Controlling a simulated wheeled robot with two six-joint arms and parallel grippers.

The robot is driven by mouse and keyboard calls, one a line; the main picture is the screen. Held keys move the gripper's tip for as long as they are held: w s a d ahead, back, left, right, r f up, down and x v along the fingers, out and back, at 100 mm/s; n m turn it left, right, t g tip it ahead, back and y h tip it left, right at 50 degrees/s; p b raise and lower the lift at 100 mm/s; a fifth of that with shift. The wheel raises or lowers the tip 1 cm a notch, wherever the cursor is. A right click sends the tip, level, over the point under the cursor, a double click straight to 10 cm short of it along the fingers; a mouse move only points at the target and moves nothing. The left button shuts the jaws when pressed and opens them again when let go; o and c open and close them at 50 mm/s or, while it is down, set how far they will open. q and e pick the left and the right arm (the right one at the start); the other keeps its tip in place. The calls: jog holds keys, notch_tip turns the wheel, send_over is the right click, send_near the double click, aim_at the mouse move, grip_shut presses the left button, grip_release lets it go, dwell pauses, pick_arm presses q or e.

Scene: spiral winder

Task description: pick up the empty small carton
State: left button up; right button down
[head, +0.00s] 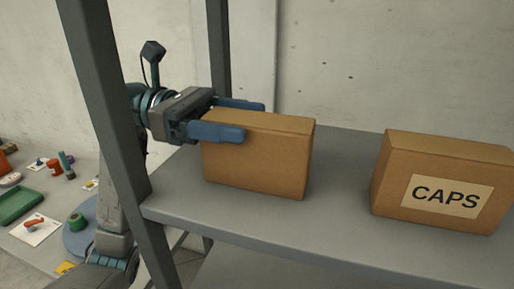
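A plain brown carton (258,165) without a label stands upright on the left part of the grey shelf (340,225). My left gripper (240,118) reaches in from the left at the carton's top. One blue finger lies across the upper front face and the other runs along the back top edge, so the carton's upper left part is between them. The fingers are apart; whether they press on the carton cannot be told. The carton appears to rest on the shelf. Whether it is empty is hidden, as its top is closed. My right gripper is out of view.
A second carton (395,165) labelled CAPS stands to the right, with bare shelf between the two. A dark upright post (112,120) stands in front of my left arm. A lower-left table holds a green tray (18,205) and small items.

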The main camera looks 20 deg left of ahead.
pick_arm(q)
jog(key=c, duration=1.2)
jog(key=shift+r, duration=0.2)
